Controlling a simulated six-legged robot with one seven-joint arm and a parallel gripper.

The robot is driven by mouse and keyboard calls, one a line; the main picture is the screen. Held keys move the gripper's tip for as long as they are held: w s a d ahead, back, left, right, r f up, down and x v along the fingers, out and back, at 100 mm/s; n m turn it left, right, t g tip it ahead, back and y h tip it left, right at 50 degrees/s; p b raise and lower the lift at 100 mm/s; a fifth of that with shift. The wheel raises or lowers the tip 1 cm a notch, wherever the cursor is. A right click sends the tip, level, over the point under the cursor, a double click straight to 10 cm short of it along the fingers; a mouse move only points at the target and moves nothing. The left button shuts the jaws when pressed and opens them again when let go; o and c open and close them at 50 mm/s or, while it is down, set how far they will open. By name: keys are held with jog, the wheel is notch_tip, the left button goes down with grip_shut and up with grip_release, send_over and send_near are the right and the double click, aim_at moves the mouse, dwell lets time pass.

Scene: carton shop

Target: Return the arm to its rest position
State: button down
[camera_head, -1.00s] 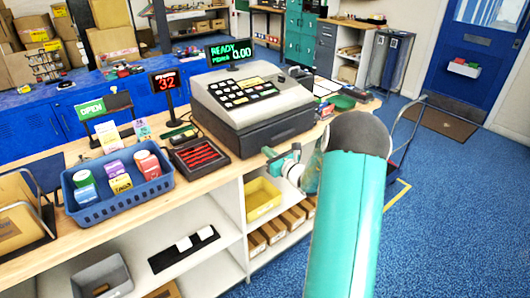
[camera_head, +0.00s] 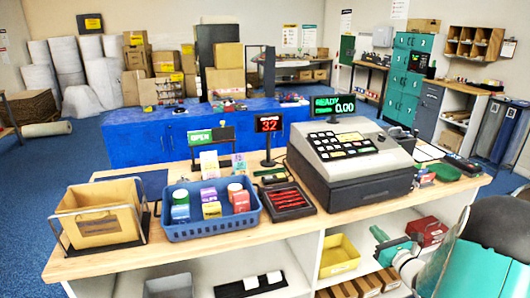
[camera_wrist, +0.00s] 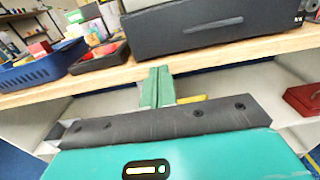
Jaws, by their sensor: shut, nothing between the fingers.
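My gripper (camera_head: 378,234) is in front of the counter's open shelves, at the lower right of the head view. Its teal fingers also show in the wrist view (camera_wrist: 157,86), pressed together with nothing between them. The fingers point toward the front edge of the wooden counter (camera_head: 112,262), just below the cash register (camera_head: 350,160) in the wrist view. My arm runs down to the lower right corner of the head view, where part of it is cut off.
On the counter stand a blue basket (camera_head: 212,233) of small boxes and bottles, a black tray (camera_head: 288,202) with red items, and a file holder (camera_head: 98,212). A yellow bin (camera_head: 338,255) and a red box (camera_head: 427,231) sit on the shelf near my gripper. Blue floor is open at the far left.

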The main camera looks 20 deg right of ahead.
jog(key=s+a+r+n+g+y, duration=0.2)
jog(key=a+r+n+g+y, duration=0.15)
jog(key=a+n, duration=0.45)
jog(key=s+a+r+n+g+y, duration=0.1)
jog(key=a+r+n+g+y, duration=0.25)
jog(key=a, duration=0.85)
jog(key=s+a+r+n+g+y, duration=0.2)
jog(key=a+n+g, duration=0.2)
jog(key=a+n, duration=0.45)
jog(key=s+a+r+n+h, duration=0.2)
jog(key=s+a+n+h, duration=0.1)
jog(key=s+n, duration=0.4)
jog(key=s+a+r+n+g+h, duration=0.1)
jog(key=s+a+r+n+h, duration=0.2)
jog(key=s+n+h, duration=0.3)
jog(key=s+n, duration=0.2)
jog(key=s, duration=0.1)
jog(key=shift+s+r+n+h, duration=0.25)
jog(key=shift+s+n+h, duration=0.05)
jog(key=shift+a, duration=0.1)
